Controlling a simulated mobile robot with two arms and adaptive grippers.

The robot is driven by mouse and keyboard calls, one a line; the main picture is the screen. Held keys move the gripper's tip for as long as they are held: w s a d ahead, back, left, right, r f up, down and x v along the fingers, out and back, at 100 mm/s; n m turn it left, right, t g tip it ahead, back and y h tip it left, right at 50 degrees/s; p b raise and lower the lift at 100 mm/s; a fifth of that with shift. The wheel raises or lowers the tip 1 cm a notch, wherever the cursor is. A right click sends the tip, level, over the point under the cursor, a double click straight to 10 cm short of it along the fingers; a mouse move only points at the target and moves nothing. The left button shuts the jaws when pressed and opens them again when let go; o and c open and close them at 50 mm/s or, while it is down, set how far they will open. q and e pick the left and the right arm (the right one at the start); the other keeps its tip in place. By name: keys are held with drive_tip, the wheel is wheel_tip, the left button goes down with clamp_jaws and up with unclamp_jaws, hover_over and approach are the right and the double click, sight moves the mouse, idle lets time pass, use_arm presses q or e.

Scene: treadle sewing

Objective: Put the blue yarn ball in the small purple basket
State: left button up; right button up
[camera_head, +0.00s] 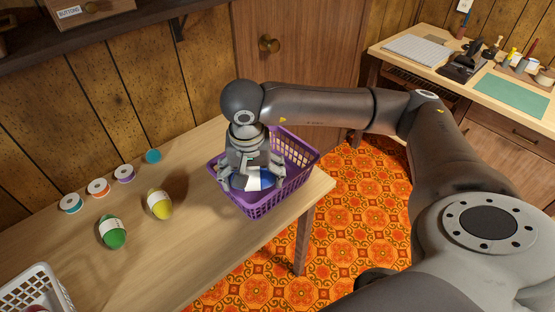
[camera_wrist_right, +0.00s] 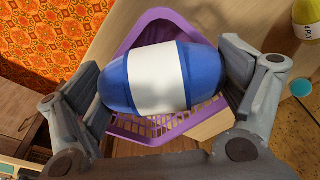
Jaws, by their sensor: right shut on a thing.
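The blue yarn ball (camera_head: 266,177) has a white band and is held by my right gripper (camera_head: 250,180) at the small purple basket (camera_head: 262,206). In the right wrist view the blue yarn ball (camera_wrist_right: 162,78) lies between the two fingers of my right gripper (camera_wrist_right: 165,85), with the purple basket (camera_wrist_right: 160,20) behind it. The ball is over or inside the basket's opening; I cannot tell whether it touches the floor of the basket. The basket stands at the right end of the wooden table. My left gripper does not show.
On the table (camera_head: 190,240) are a yellow yarn ball (camera_head: 160,205), a green yarn ball (camera_head: 112,233) and a row of several thread spools (camera_head: 98,188). A white basket (camera_head: 42,290) stands at the lower left. A desk (camera_head: 400,45) with tools is at the right.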

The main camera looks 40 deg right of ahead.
drive_tip(key=w+d+f+m+g+h+p, duration=0.1)
drive_tip(key=w+d+f+m, duration=0.2)
drive_tip(key=w+d+m, duration=0.65)
drive_tip(key=shift+m, duration=0.25)
drive_tip(key=f+b, duration=0.1)
drive_tip(key=f, duration=0.1)
drive_tip(key=s+d+f+b, duration=0.1)
drive_tip(key=f, duration=0.1)
drive_tip(key=f+b, duration=0.2)
drive_tip(key=shift+s+d+f, duration=0.15)
drive_tip(key=shift+s+d, duration=0.15)
drive_tip(key=shift+d, duration=0.1)
drive_tip(key=shift+f+b, duration=0.3)
drive_tip(key=shift+f, duration=0.25)
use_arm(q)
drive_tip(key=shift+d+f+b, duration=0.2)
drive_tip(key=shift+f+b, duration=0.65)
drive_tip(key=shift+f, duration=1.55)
use_arm(e)
drive_tip(key=shift+f, duration=1.4)
drive_tip(key=shift+f, duration=0.1)
drive_tip(key=o, duration=0.8)
drive_tip(key=shift+c, duration=0.2)
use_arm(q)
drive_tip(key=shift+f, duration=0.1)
